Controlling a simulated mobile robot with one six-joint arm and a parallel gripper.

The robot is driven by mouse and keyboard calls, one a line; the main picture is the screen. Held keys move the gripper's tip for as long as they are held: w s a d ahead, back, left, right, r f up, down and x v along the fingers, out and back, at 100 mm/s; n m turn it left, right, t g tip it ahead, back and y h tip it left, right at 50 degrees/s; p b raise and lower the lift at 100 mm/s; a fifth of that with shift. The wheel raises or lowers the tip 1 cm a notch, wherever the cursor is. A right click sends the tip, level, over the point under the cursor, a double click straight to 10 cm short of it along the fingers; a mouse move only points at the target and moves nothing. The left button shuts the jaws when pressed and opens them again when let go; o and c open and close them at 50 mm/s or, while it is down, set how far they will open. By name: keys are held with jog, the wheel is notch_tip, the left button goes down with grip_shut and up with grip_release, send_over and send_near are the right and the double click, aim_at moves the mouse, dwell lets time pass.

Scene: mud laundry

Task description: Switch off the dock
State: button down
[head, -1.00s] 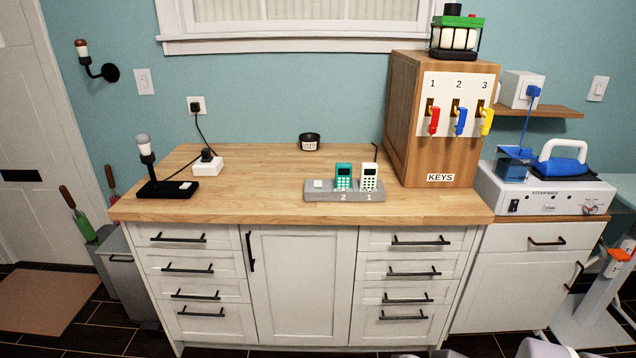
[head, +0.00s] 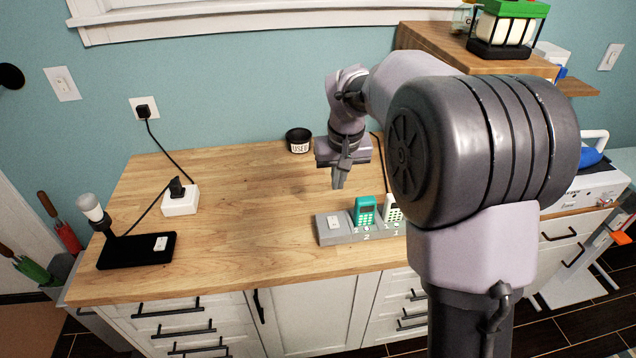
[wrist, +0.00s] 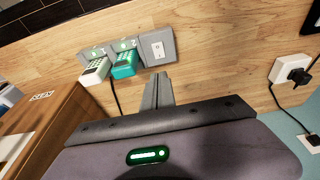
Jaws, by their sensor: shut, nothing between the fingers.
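The grey dock (head: 345,238) sits on the wooden counter. A white switch (head: 333,222) is at its left end in the head view, with a teal handset (head: 365,210) in slot 2. A white handset (head: 393,209) in slot 1 is partly hidden by my arm. My gripper (head: 338,184) is shut and empty, above the counter just behind the dock's switch end, pointing down. The wrist view shows the fingers (wrist: 159,80) close to the switch (wrist: 158,49) in the picture, apparently not touching it. The switch's position is too small to tell.
A black lamp (head: 135,250) and a white plug block (head: 180,201) with cables stand to the left. A black pot labelled USED (head: 298,140) is at the back. The counter's middle is clear.

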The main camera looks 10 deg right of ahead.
aim_at(335, 224)
jog(key=b+x, duration=0.1)
jog(key=x, duration=0.3)
jog(key=s+b+x, duration=0.1)
jog(key=b+x, duration=0.1)
jog(key=x, duration=0.2)
jog(key=b+x, duration=0.2)
jog(key=x, duration=0.3)
jog(key=shift+s+d+f, duration=0.1)
jog(key=shift+s+d, duration=0.05)
jog(key=shift+s, duration=0.15)
jog(key=shift+f, duration=0.35)
jog(key=shift+s+f+b, duration=0.3)
jog(key=shift+f+b, duration=0.5)
jog(key=shift+b, duration=0.25)
jog(key=shift+r+p, duration=0.35)
jog(key=shift+p, duration=0.05)
jog(key=shift+w+r, duration=0.1)
jog(key=shift+w, duration=0.05)
